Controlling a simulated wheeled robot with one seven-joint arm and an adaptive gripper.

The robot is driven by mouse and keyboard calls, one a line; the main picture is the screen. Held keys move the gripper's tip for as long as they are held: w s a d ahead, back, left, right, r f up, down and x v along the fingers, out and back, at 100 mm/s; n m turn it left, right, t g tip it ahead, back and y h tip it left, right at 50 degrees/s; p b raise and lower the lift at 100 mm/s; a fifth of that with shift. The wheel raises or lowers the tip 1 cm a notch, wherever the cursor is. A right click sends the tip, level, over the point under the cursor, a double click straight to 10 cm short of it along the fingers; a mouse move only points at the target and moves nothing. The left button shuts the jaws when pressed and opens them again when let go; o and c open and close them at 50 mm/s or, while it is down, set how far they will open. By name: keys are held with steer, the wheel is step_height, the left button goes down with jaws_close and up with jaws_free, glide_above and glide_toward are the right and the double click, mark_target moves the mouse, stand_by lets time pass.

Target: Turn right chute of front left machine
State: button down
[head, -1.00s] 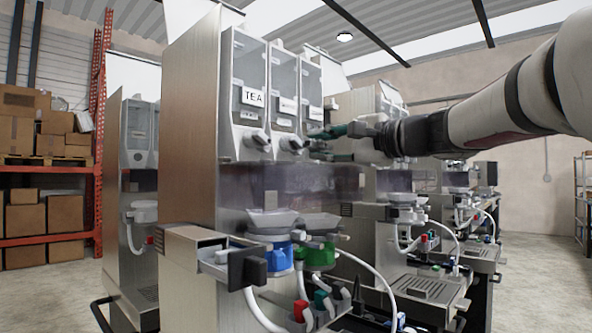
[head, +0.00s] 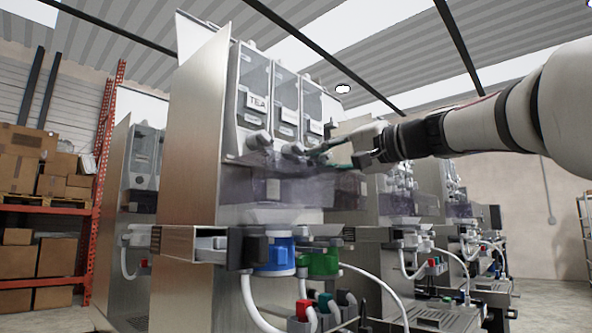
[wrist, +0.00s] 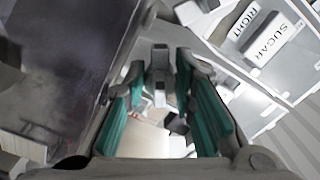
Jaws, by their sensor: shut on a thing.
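The front left machine (head: 195,150) has three clear canisters side by side, the left one labelled TEA (head: 257,102). Each has a grey chute low on its front. The right canister (head: 312,105) has its chute (head: 314,152) at my gripper's tips. My gripper (head: 327,156) reaches in from the right, its green-padded fingers shut on this chute, partly hiding it. In the wrist view, a grey piece, seemingly the chute (wrist: 160,58), shows between the teal pads of my gripper (wrist: 160,80). A label reading SUGAR RIGHT (wrist: 266,38) is at the upper right there.
Below the chutes are a smoky clear cover (head: 285,190), a blue collar (head: 277,256), a green collar (head: 320,263) and white hoses. More machines (head: 440,220) stand close behind on the right. Shelves with boxes (head: 40,190) are at the far left.

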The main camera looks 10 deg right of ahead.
stand_by(0.4)
steer(key=c, duration=1.7)
jaws_free()
steer(key=v, duration=1.2)
steer(key=shift+f, duration=0.15)
